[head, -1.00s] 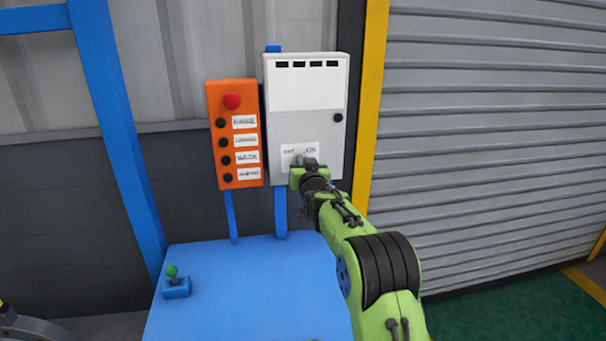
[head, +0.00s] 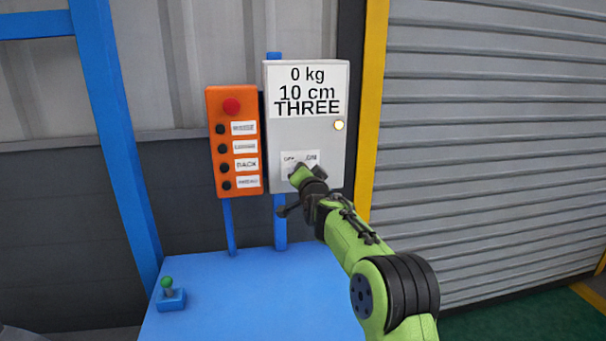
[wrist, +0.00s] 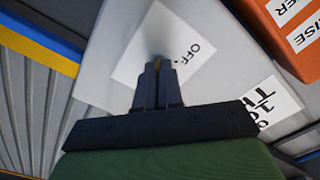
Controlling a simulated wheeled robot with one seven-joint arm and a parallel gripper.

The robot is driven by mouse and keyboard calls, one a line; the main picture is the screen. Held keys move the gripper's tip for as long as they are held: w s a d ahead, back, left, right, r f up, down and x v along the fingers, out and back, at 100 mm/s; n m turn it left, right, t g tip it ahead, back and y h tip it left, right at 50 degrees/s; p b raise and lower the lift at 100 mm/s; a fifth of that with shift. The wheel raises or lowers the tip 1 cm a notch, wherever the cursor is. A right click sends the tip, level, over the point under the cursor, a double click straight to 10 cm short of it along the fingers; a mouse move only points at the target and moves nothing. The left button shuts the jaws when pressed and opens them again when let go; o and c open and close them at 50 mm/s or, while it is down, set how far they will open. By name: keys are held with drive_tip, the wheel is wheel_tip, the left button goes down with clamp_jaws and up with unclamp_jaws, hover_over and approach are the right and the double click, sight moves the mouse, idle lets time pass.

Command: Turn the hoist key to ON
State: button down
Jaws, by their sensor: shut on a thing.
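The hoist key is at the OFF/ON label (head: 314,157) low on the grey control box (head: 325,128). The key itself is mostly hidden by my gripper (head: 294,173). In the wrist view my gripper (wrist: 160,68) has its fingers together at the label (wrist: 140,50), shut on the key, of which only a small yellowish bit shows between the tips. The OFF word shows beside the fingertips in the wrist view.
An orange button panel (head: 232,108) with a red knob and several black buttons stands just left of the box. A blue table (head: 255,295) with a small green-knobbed lever (head: 170,295) is below. A grey shutter (head: 490,120) is at the right.

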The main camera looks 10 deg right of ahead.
idle(0.5)
drive_tip(key=c, duration=1.3)
unclamp_jaws()
drive_tip(key=s+b, duration=0.2)
drive_tip(key=s, duration=1.3)
drive_tip(key=shift+s, duration=0.35)
drive_tip(key=s+f+n+g+p, duration=0.1)
drive_tip(key=s+n+g+p, duration=0.2)
drive_tip(key=s, duration=0.9)
drive_tip(key=s+f+n+g+p, duration=0.1)
drive_tip(key=s+n+g+p, duration=0.2)
drive_tip(key=s, duration=1)
drive_tip(key=s+f+n+g+p, duration=0.2)
drive_tip(key=s+g, duration=0.4)
drive_tip(key=s, duration=0.7)
drive_tip(key=shift+f+n+p, duration=0.1)
drive_tip(key=shift+n+p, duration=0.3)
drive_tip(key=shift+p, duration=0.5)
